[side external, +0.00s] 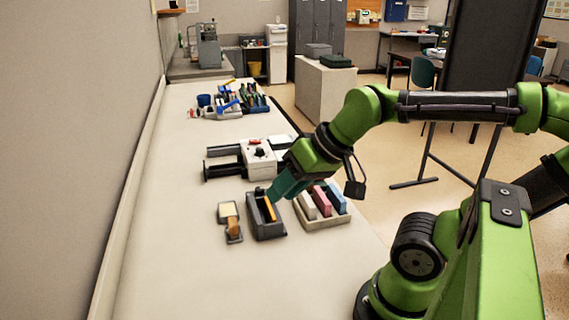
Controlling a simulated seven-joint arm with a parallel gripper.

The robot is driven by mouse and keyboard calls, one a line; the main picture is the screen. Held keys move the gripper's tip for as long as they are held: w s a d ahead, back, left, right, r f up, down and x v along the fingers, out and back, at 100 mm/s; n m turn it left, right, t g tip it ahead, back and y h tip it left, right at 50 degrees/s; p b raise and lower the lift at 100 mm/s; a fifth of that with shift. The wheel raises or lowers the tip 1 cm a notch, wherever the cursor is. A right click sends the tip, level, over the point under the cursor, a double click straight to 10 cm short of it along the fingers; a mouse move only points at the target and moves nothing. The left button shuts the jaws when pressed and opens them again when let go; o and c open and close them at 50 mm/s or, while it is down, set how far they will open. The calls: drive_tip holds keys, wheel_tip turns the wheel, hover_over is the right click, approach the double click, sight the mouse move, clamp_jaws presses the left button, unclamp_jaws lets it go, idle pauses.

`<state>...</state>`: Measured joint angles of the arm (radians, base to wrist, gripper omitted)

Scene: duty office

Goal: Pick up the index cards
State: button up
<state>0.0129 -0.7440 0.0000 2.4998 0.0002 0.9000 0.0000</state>
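My gripper (272,197), with a teal end, points down at the far end of a dark grey open holder (265,231) on the long counter. An upright yellow-orange piece (268,209) stands in the holder, right beside the fingertips. I cannot tell whether the fingers touch it, or whether they are open or shut. A beige tray (323,224) just to the right holds upright white, pink (322,201) and blue (336,198) blocks that look like card stacks. Which of these pieces are the index cards is not clear.
A small item with a wooden part (233,226) lies left of the holder. A white device with black bars (259,160) stands behind my gripper. Farther back are a blue cup (204,100) and several coloured items. The counter's near left part is clear; a wall borders it.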

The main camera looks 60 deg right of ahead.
drive_tip(key=w+d+f+m+g+h, duration=0.25)
drive_tip(key=w+d, duration=0.25)
drive_tip(key=d, duration=0.5)
drive_tip(key=m+g, duration=0.2)
drive_tip(key=g, duration=0.3)
hover_over(307, 196)
drive_tip(key=f, duration=0.2)
drive_tip(key=shift+y, duration=0.25)
drive_tip(key=f, duration=1)
drive_tip(key=shift+s+a+f, duration=0.15)
drive_tip(key=shift+s+f, duration=0.1)
drive_tip(key=shift+f, duration=0.15)
drive_tip(key=f, duration=0.5)
drive_tip(key=shift+w+f, duration=0.15)
drive_tip(key=shift+w, duration=0.05)
clamp_jaws()
